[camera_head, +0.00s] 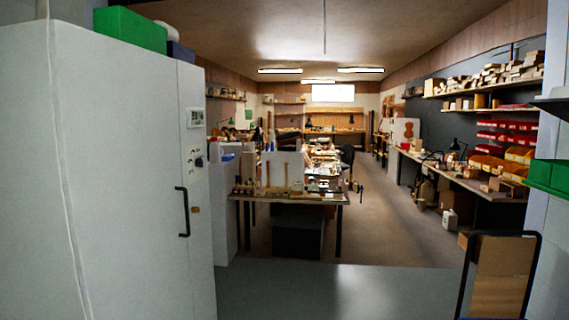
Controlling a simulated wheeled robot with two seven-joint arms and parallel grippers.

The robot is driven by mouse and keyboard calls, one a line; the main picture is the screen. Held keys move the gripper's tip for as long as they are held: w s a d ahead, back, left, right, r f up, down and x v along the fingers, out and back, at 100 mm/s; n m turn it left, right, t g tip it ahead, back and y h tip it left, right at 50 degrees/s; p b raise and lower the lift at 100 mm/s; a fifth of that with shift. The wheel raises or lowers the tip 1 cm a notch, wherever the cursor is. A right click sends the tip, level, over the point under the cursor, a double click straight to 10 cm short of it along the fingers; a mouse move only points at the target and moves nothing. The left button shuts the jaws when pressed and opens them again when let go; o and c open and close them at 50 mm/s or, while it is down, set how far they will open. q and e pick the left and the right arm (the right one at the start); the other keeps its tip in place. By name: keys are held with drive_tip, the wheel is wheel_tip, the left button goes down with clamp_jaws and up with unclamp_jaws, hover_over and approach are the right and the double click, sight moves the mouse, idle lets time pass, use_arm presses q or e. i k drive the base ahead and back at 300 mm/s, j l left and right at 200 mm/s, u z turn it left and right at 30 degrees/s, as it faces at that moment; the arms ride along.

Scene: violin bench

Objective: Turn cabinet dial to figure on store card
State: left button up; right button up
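A tall white cabinet (125,190) fills the left side of the head view. Its narrow front edge carries a small display (195,117) near the top, and below it a panel with a small dark dial (199,161). The front is seen at a steep angle, so the dial's figures and setting are too small to read. I cannot make out a store card. Neither of my grippers is in view.
A green box (130,29) and a dark blue box (181,51) sit on the cabinet. A cluttered workbench (290,198) stands beyond it. A black-framed cart (500,275) is at the lower right. Open grey floor (340,290) lies in front.

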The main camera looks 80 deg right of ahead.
sight(198, 162)
drive_tip(key=z, duration=2.1)
drive_tip(key=u, duration=3.05)
drive_tip(key=z, duration=3.1)
drive_tip(key=i+l+u, duration=0.15)
drive_tip(key=i+l, duration=0.55)
drive_tip(key=l, duration=0.15)
